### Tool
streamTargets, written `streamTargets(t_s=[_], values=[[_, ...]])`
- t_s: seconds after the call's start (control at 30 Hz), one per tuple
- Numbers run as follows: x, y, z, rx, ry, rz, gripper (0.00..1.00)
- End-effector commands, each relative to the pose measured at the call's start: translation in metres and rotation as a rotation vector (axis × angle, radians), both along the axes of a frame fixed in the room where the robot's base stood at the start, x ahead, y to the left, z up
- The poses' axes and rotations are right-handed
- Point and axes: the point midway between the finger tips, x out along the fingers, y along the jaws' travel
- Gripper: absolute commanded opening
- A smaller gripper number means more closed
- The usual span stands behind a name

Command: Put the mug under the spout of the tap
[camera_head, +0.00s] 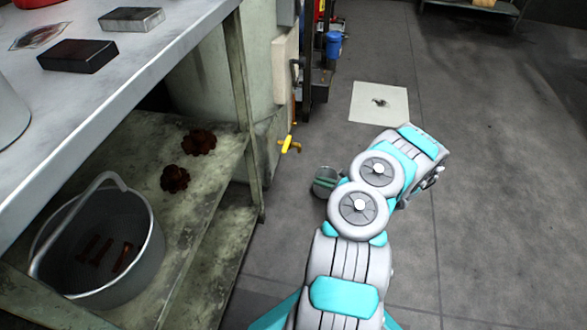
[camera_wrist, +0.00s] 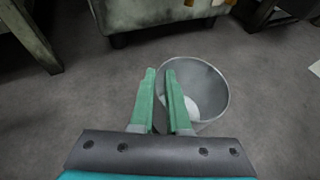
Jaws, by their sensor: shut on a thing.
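The mug (camera_head: 322,173) is a grey metal cup beside my arm in the head view, partly hidden by my gripper and arm. In the wrist view the mug (camera_wrist: 205,76) is seen from above, open side up, with a pale patch inside. My gripper (camera_wrist: 160,71) has green fingers shut on the mug at its left side; the exact contact is hard to tell. The yellow tap (camera_head: 289,145) sits low by the cabinet's side, to the upper left of the mug in the head view. Its spout opening is too small to make out.
A shelved metal table (camera_head: 80,110) fills the left, with a bucket (camera_head: 140,270) and two rusty parts on its lower shelf. A blue container (camera_head: 333,45) stands beyond the tap. A pale floor plate (camera_head: 379,103) lies ahead. The floor to the right is clear.

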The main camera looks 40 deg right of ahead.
Motion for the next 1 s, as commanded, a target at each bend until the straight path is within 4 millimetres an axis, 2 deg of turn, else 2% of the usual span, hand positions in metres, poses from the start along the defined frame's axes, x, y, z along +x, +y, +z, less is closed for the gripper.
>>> streamTargets(t_s=[0.03,0.2,0.4,0.67,0.87,1.0], values=[[0.013,0.004,-0.001,-0.002,0.000,0.006,0.00],[0.054,0.012,-0.001,-0.001,0.000,0.006,0.00],[0.091,0.017,-0.001,-0.002,0.001,0.002,0.00],[0.111,0.020,0.000,-0.002,0.000,0.001,0.00],[0.144,0.028,-0.001,-0.001,0.001,0.001,0.00],[0.141,0.026,-0.014,0.001,0.001,-0.002,0.00]])
